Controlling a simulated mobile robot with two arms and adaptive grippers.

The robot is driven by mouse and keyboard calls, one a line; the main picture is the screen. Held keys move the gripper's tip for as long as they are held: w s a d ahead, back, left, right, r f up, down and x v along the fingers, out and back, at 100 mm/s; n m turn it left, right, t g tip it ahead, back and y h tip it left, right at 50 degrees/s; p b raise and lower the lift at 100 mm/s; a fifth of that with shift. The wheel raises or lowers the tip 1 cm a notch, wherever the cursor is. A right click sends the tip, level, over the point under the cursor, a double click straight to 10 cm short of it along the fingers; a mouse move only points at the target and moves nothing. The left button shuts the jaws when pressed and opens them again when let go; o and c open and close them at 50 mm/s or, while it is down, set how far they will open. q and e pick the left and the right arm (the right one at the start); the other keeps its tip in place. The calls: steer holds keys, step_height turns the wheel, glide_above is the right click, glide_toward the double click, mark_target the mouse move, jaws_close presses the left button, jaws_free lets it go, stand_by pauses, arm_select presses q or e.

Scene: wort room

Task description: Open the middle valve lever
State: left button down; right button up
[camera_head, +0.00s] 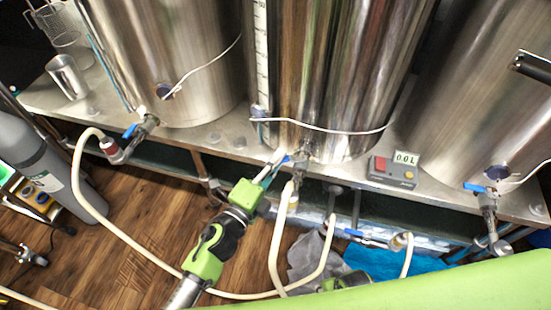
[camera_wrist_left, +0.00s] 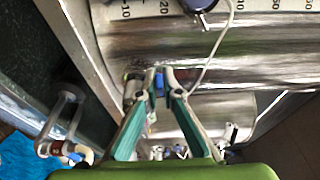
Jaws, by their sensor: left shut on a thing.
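The middle valve lever (camera_head: 287,159) is a small blue handle on the tap at the foot of the middle steel kettle (camera_head: 320,70). My left gripper (camera_head: 277,158) reaches up to it from the lower left, and its fingers partly hide the lever. In the left wrist view, the two fingertips (camera_wrist_left: 156,76) are closed on the blue lever (camera_wrist_left: 159,84), one on each side. The middle valve (camera_head: 300,168) has a pale hose hanging below it. My right gripper's fingers do not show.
Steel kettles stand left (camera_head: 170,60) and right (camera_head: 480,90), with blue-levered valves (camera_head: 130,130) (camera_head: 474,187). Pale hoses (camera_head: 86,190) hang below. A grey gas cylinder (camera_head: 40,155) stands left.

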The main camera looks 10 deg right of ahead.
arm_select(q)
steer(key=c, duration=2.2)
jaws_free()
steer(key=v, duration=1.2)
